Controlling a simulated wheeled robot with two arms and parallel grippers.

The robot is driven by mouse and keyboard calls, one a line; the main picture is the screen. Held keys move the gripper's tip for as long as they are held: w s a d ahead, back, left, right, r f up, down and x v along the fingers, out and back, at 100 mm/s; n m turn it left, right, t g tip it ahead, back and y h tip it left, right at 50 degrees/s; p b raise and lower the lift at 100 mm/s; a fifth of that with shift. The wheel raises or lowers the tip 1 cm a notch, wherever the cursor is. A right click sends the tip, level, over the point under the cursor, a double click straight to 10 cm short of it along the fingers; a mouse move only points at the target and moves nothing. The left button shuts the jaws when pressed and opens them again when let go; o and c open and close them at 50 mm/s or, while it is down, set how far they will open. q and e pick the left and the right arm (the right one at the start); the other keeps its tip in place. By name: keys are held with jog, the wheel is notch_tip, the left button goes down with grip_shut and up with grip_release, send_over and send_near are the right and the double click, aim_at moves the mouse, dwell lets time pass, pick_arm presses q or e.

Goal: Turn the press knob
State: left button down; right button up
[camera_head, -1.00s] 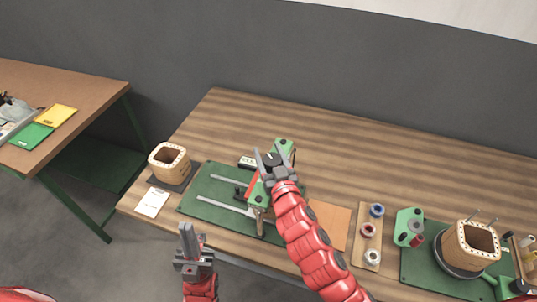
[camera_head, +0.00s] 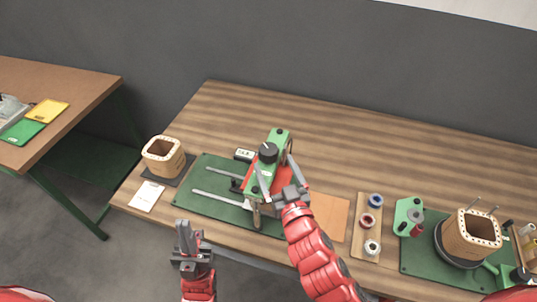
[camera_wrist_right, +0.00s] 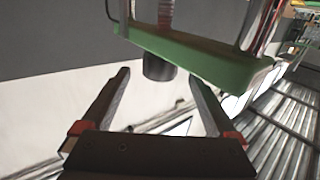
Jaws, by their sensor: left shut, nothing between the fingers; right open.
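The press has a green top (camera_head: 279,137) with a round black knob (camera_head: 267,152) on it, and it stands on a green mat (camera_head: 215,172). My right gripper (camera_head: 273,163) is open, its fingers on either side of the press top on the near side of the knob. In the right wrist view, the knob (camera_wrist_right: 158,66) shows just beyond and between the spread fingertips (camera_wrist_right: 158,78), with nothing held. I cannot tell whether a finger touches the press. My left gripper (camera_head: 184,226) is shut and empty, in front of the table's near edge.
A wooden coil frame (camera_head: 164,157) stands left of the mat, with a white card (camera_head: 147,197) near it. To the right are an orange sheet (camera_head: 328,214), a spool board (camera_head: 359,238) and another coil frame (camera_head: 471,236). The back of the table is clear.

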jog(key=p+v, duration=0.5)
jog(key=v, duration=0.3)
jog(key=shift+s+p, duration=0.3)
jog(key=shift+p, duration=0.05)
